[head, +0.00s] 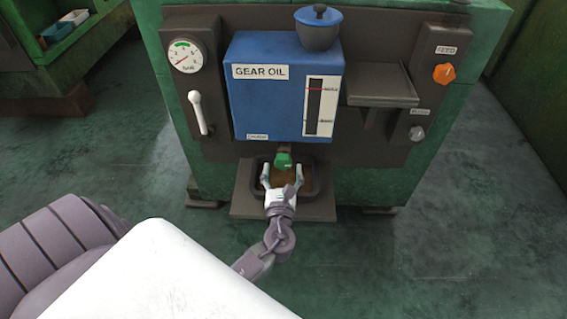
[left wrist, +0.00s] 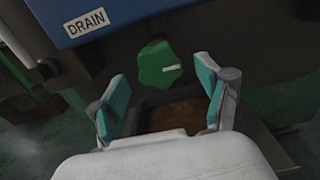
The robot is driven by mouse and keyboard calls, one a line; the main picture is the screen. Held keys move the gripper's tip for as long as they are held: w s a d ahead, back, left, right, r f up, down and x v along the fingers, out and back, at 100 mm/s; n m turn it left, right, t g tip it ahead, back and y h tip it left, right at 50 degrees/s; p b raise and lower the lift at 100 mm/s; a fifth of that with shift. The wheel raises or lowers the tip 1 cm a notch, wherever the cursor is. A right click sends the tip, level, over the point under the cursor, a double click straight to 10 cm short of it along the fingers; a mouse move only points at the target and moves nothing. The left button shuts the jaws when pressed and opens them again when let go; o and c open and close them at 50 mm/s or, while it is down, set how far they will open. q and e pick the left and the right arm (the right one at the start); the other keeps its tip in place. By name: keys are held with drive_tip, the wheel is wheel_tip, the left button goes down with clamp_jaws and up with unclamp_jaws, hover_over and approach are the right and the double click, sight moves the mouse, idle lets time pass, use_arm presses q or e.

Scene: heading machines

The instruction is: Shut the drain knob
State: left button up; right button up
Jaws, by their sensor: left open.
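The drain knob (head: 283,160) is a green knob under the blue gear oil tank (head: 262,100). In the left wrist view the green knob (left wrist: 160,66) shows a short pale mark near its right side, below and right of the DRAIN label (left wrist: 90,23). My left gripper (head: 281,172) is open just in front of and a little below the knob. Its teal fingertips (left wrist: 167,100) stand apart on either side of the knob's line, with a gap to it and nothing between them. My right gripper is not in view.
A dark tray (head: 312,192) with brown contents lies under the knob. The panel also carries a gauge (head: 187,57), a white lever (head: 198,112), an orange knob (head: 443,74), a grey knob (head: 416,134) and a jutting shelf (head: 382,88). A blue-lidded pot (head: 318,28) tops the tank.

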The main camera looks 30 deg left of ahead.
use_arm(q)
drive_tip(key=shift+x, duration=1.1)
drive_tip(key=shift+w+a, duration=0.2)
drive_tip(key=shift+w, duration=0.1)
drive_tip(key=shift+c, duration=0.3)
drive_tip(key=c, duration=1.1)
